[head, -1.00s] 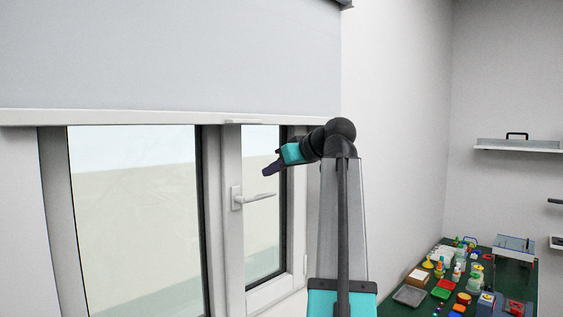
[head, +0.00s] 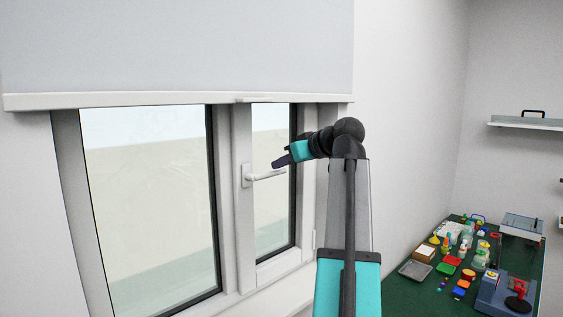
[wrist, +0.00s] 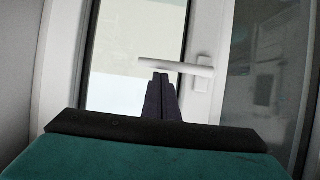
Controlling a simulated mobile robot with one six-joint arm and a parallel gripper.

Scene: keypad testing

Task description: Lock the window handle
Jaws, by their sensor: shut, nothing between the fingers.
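The white window handle (head: 266,175) sits on the upright frame between the two panes, its lever pointing right and nearly horizontal. It also shows in the wrist view (wrist: 178,68), where its lever points left from its base plate. My gripper (head: 277,163) is shut and empty, with its fingertips close to the lever's free end, slightly above it in the head view. In the wrist view my fingertips (wrist: 160,76) overlap the lower edge of the lever. I cannot tell whether they touch it.
A grey-white blind (head: 180,50) hangs over the window's top, its bottom bar (head: 160,99) above my arm. A white wall lies to the right. A green table (head: 415,285) with several small coloured objects stands at the lower right, under a wall shelf (head: 525,124).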

